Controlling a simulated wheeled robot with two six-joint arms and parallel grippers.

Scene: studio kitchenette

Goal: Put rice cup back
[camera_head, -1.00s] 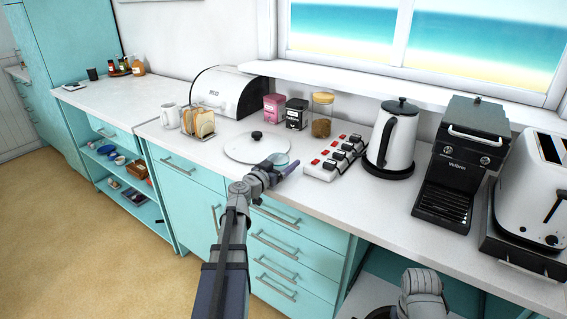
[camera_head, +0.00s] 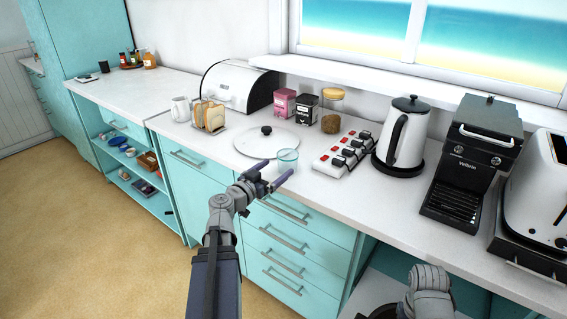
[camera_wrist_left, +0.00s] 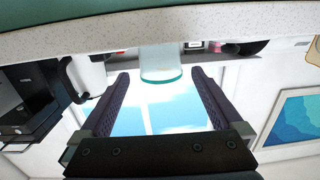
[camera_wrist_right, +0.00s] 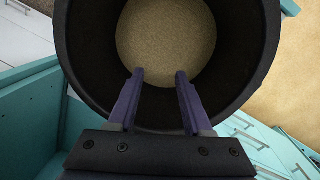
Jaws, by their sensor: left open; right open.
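The rice cup is a small clear, teal-tinted cup (camera_head: 288,160) at the front of the counter, beside the round white lid (camera_head: 257,146). My left gripper (camera_head: 280,168) is open at the cup, with a finger on either side of it. In the left wrist view the cup (camera_wrist_left: 160,62) shows between the tips of the open fingers (camera_wrist_left: 160,74), with a gap on each side. My right gripper (camera_wrist_right: 159,72) is open and empty over a round black pot (camera_wrist_right: 250,50) with a beige grainy bottom or filling. I cannot tell which.
A power strip (camera_head: 346,152) lies right of the cup, then the kettle (camera_head: 401,140), coffee machine (camera_head: 470,160) and toaster (camera_head: 540,190). A glass jar (camera_head: 331,112) and two tins stand behind. A toast rack (camera_head: 210,116) is left of the lid.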

